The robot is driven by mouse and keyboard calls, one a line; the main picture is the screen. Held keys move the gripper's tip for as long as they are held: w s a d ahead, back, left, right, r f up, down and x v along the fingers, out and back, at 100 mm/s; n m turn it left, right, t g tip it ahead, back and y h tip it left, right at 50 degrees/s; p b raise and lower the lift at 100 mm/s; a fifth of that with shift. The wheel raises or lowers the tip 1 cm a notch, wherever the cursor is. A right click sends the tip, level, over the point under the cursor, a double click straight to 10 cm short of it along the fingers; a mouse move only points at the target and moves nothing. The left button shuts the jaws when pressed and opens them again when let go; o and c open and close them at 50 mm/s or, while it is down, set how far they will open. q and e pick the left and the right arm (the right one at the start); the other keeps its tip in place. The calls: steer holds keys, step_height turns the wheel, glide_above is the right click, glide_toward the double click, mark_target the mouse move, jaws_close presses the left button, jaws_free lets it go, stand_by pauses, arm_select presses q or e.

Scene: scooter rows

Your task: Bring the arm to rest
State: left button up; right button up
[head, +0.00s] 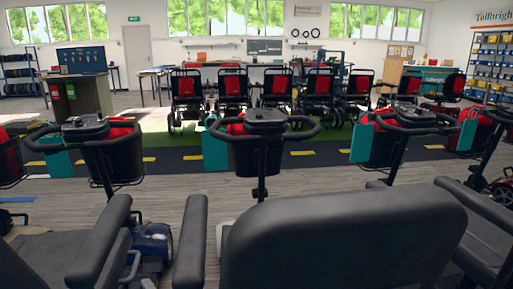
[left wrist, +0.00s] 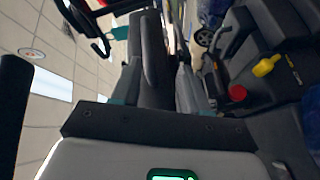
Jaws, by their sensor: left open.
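My left gripper (left wrist: 160,70) shows in the left wrist view, with its dark mounting bar and pale body at the bottom. Its two grey, teal-edged fingers stand apart, and I see nothing held between them. A dark padded part, which looks like scooter seating, lies beyond the fingers; I cannot tell how far away it is. Neither gripper shows in the head view, and my right gripper is in neither view.
A black seat back (head: 345,235) fills the near foreground, with an armrest (head: 100,240) left of it. Scooter baskets (head: 258,153) stand ahead, then wheelchairs (head: 232,88). The left wrist view shows a red knob (left wrist: 237,93) and yellow lever (left wrist: 265,66) on dark bodywork at right.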

arm_select(q)
steer(key=s+d+r+m+g+h+p, duration=0.4)
steer(key=s+d+m+h+p, duration=0.65)
steer(key=p, duration=0.65)
steer(key=s+d+r+m+g+h+p, duration=0.1)
steer(key=s+d+r+m+g+p, duration=0.2)
steer(key=s, duration=0.5)
steer(key=s+d+r+m+g+h+p, duration=0.2)
steer(key=s+d+r+m+g+p, duration=0.1)
steer(key=s+p, duration=0.3)
steer(key=s+d+r+m+g+h+p, duration=0.1)
steer(key=s+d+r+m+g+p, duration=0.2)
steer(key=s, duration=0.8)
steer(key=shift+d+r+h+p, duration=0.2)
steer(key=shift+r+h+p, duration=0.2)
steer(key=shift+p, duration=0.3)
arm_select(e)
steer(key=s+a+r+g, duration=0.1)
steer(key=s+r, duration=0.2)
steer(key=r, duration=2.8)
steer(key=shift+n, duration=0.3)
